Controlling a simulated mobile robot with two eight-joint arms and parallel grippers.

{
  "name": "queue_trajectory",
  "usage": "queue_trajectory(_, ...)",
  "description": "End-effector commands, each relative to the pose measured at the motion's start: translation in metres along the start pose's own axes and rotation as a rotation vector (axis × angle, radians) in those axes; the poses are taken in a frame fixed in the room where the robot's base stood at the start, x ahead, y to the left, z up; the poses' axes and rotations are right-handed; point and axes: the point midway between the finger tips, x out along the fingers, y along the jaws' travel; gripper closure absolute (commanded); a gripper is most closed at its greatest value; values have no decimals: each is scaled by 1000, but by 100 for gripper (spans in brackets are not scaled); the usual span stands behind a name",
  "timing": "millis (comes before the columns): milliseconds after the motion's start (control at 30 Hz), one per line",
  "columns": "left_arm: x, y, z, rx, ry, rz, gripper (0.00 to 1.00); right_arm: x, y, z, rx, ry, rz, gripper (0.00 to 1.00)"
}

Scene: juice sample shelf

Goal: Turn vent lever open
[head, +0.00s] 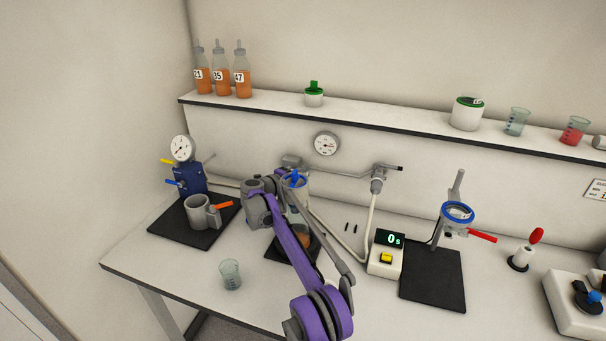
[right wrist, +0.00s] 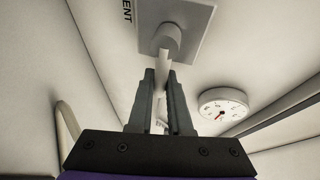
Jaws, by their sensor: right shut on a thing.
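The vent lever (right wrist: 172,38) is a pale grey knob with a thin white handle on a light wall plate (right wrist: 197,22). The plate's label is partly cut off and reads "ENT". My right gripper (right wrist: 163,82) is shut on the lever's white handle, with one finger on each side of it. In the head view my purple right arm (head: 292,238) reaches up toward the wall plate below the shelf, and its fingers are mostly hidden there. My left gripper is not in view.
A round gauge (head: 326,143) is on the wall right of the lever, also in the right wrist view (right wrist: 223,104). The shelf (head: 400,124) overhangs the bench. A blue pump with a gauge (head: 188,178), a beaker (head: 230,274) and a timer box (head: 386,258) stand near my arm.

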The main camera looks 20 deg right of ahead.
Motion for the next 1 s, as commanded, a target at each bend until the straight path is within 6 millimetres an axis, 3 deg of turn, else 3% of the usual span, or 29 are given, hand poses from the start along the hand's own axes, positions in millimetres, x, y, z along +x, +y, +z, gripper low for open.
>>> queue_trajectory(433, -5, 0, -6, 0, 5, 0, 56, -1, -5, 0, -60, 13, -26, 100)
queue_trajectory(1000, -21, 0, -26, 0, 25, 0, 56, -7, -25, 4, -420, 90, -176, 100)
